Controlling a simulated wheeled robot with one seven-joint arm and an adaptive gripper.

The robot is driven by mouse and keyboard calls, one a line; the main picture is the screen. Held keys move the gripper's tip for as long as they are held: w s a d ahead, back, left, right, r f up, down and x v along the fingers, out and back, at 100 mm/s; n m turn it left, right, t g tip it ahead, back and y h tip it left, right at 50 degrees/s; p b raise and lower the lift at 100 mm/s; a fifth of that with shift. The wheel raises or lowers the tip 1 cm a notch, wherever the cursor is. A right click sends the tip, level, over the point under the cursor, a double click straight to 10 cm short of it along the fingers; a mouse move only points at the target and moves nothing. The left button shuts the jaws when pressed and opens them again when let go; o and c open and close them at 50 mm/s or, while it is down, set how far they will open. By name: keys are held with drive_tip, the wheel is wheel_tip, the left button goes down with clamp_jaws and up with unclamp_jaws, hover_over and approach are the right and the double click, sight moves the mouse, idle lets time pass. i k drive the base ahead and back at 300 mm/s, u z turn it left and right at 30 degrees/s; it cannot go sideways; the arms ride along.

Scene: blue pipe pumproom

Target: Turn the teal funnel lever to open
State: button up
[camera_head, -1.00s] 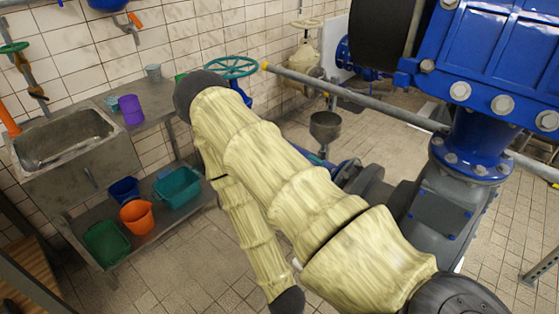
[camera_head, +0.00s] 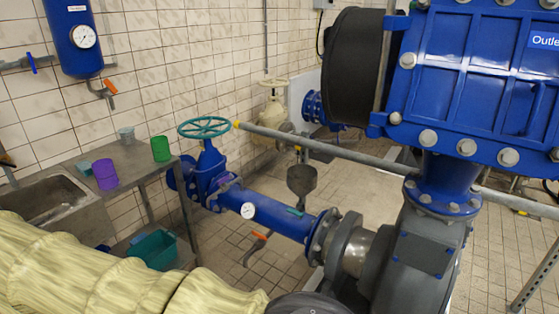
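The grey funnel (camera_head: 302,180) stands in the middle of the view, behind the blue pipe. A small teal lever (camera_head: 295,211) shows just under the funnel, at the top edge of the blue pipe. It is small, and its exact angle is hard to tell. Part of the valve below the funnel is hidden by the pipe. My yellow-sleeved arm crosses the bottom left. My gripper is out of view.
A blue pipe (camera_head: 270,215) with a gauge runs to the grey pump (camera_head: 425,240). A teal handwheel (camera_head: 204,127) tops the blue valve. The sink bench (camera_head: 75,165) stands left. Floor (camera_head: 355,180) is clear behind the pipe.

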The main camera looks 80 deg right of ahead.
sight(296, 212)
drive_tip(key=i, duration=1.2)
drive_tip(key=z, duration=3.25)
drive_tip(key=i, duration=0.5)
drive_tip(key=z, duration=0.05)
drive_tip(key=k, duration=1.15)
drive_tip(key=u, duration=1.1)
drive_tip(key=i, duration=0.6)
drive_tip(key=u, duration=0.45)
